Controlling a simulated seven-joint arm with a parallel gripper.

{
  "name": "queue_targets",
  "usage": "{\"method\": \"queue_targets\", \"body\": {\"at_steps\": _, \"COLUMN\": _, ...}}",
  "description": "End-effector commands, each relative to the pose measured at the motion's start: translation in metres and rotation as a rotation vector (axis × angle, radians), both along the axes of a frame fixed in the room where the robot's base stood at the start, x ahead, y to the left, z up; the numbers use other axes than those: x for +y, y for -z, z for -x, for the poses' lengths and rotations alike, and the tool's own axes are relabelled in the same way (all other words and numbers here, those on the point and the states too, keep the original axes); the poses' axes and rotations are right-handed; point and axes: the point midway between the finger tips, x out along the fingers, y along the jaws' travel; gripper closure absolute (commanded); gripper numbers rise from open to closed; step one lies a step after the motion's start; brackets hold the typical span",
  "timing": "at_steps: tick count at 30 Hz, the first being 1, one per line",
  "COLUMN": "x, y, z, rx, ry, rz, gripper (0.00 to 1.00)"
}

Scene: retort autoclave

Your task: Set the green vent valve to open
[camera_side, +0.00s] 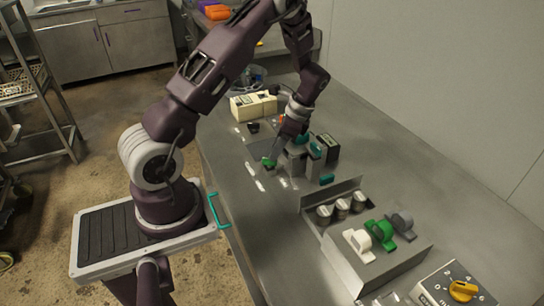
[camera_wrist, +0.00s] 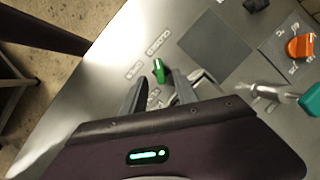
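I see bare space between each finger and the handle. The lower part of the valve is partly hidden behind the fingers.
An orange knob (camera_wrist: 301,46) and a teal-ended part (camera_wrist: 310,100) lie to the right in the wrist view. A metal box with white, green (camera_side: 380,232) and grey levers stands nearer the camera. A cream device (camera_side: 252,105) stands behind. A yellow knob (camera_side: 463,291) is front right.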

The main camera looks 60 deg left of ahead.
Motion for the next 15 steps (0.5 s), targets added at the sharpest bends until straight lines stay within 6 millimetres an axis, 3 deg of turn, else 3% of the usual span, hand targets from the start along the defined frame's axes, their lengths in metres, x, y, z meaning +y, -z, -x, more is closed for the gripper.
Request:
{"method": "queue_targets", "body": {"at_steps": 6, "x": 0.007, "y": 0.031, "z": 0.011, "rx": 0.0, "ry": -0.001, "rz": 0.0, "gripper": 0.65}}
{"method": "queue_targets", "body": {"at_steps": 15, "x": 0.009, "y": 0.036, "z": 0.012, "rx": -0.002, "ry": -0.001, "rz": 0.0, "gripper": 0.65}}
